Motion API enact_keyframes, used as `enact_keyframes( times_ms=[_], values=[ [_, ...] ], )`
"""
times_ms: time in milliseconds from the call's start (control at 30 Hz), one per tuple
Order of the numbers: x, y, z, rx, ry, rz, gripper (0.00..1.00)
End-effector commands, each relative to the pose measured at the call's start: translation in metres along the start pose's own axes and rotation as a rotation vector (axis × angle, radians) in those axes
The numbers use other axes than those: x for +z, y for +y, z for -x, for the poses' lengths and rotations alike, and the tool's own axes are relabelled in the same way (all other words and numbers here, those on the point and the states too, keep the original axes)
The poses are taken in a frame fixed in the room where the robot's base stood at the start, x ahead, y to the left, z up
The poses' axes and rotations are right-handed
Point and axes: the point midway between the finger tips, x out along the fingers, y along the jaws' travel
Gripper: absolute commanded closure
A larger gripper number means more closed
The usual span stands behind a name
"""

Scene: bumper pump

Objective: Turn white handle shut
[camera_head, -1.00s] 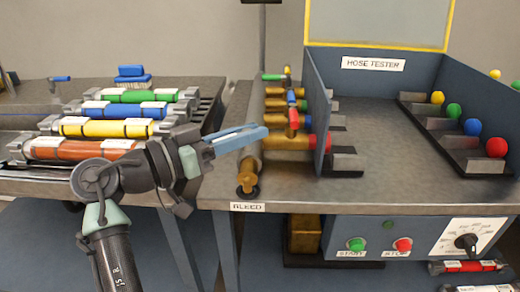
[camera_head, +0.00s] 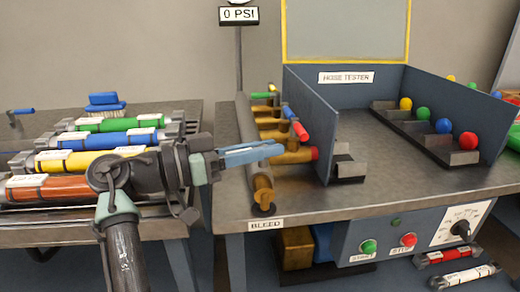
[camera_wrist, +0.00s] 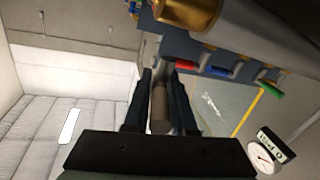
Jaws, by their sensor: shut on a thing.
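My gripper (camera_head: 277,150) reaches right over the brass bleed pipe (camera_head: 262,186) at the left edge of the hose tester. In the wrist view its dark fingers (camera_wrist: 160,85) are shut on a grey-brown cylinder (camera_wrist: 159,108). This looks like the white handle in shadow, though its colour is not clear. The head view does not show it, as the fingers cover that spot. A red handle (camera_head: 300,131), a blue handle (camera_head: 288,112) and a green handle (camera_head: 264,95) sit on the brass valves behind the gripper.
The blue tester side wall (camera_head: 310,125) stands close to the right of the valves. Coloured hoses, among them a yellow one (camera_head: 95,160), lie on the left table. A sign (camera_head: 238,15) reads 0 PSI. The tester's grey top (camera_head: 370,150) has free room.

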Motion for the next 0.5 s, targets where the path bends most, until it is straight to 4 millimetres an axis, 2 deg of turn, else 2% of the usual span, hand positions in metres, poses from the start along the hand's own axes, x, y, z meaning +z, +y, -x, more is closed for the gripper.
enact_keyframes(
  times_ms=[300, 333, 467, 500],
  values=[
    [-0.0002, 0.0, -0.0001, 0.001, 0.0, 0.002, 1.0],
    [-0.0002, 0.0, -0.0002, 0.001, 0.0, 0.002, 0.74],
    [-0.0001, 0.0, -0.0002, 0.0, 0.0, 0.002, 0.51],
    [-0.0001, 0.0, -0.0002, 0.0, 0.0, 0.001, 0.49]
  ],
)
